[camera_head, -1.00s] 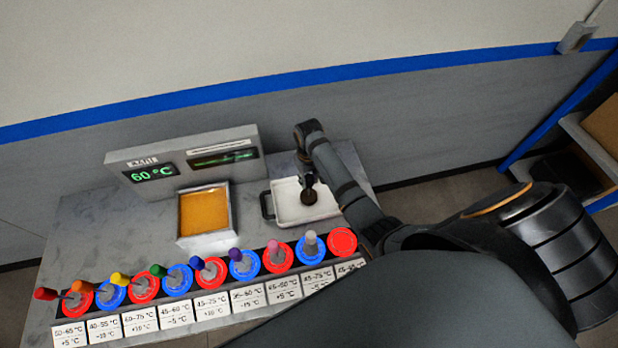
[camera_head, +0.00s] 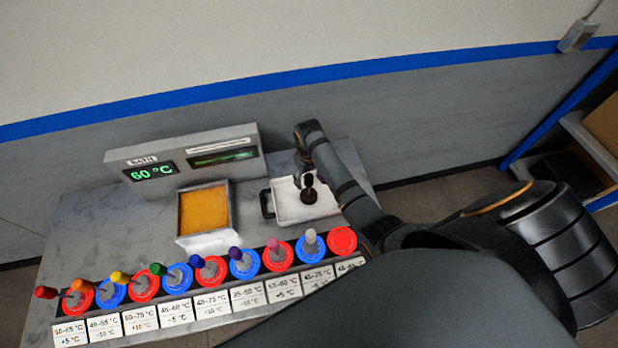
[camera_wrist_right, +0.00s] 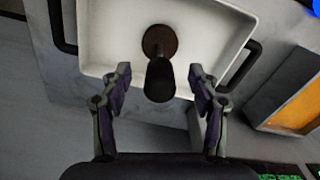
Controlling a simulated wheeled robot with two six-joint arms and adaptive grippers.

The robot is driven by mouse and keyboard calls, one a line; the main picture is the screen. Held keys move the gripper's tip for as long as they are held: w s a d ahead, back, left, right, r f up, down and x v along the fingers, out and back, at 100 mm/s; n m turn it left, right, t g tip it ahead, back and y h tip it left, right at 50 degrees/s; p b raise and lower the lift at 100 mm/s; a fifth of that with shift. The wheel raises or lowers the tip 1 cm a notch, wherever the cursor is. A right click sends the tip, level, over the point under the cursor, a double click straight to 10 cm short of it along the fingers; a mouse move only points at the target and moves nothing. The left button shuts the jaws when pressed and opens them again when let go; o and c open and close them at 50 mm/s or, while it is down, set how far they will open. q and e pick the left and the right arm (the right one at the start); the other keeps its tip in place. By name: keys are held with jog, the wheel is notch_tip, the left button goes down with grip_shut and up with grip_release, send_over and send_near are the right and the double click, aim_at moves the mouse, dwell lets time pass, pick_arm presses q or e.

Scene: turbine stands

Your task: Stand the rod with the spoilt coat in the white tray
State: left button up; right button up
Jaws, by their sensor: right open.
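The rod (camera_head: 309,190), with a black top and a dark brown round foot, stands upright in the white tray (camera_head: 330,206). In the right wrist view the rod (camera_wrist_right: 160,80) stands inside the tray (camera_wrist_right: 105,45), seen from above. My right gripper (camera_wrist_right: 160,72) is open, with its two fingers apart on either side of the rod's black top and not touching it. In the head view my right gripper (camera_head: 303,168) is at the tray's back, small and partly hidden by its arm. My left gripper is not in view.
A row of rods with coloured tops stands in red and blue holders along the front, with label cards before them. The rightmost red holder (camera_head: 342,240) is empty. An orange-filled bath (camera_head: 205,240) stands left of the tray, before a display reading 60 °C (camera_head: 152,172).

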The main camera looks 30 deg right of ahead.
jog(key=shift+r, duration=0.1)
notch_tip(320, 180, up, 2)
jog(key=shift+r+p, duration=0.2)
jog(key=shift+p, duration=0.65)
jog(key=shift+r, duration=2.25)
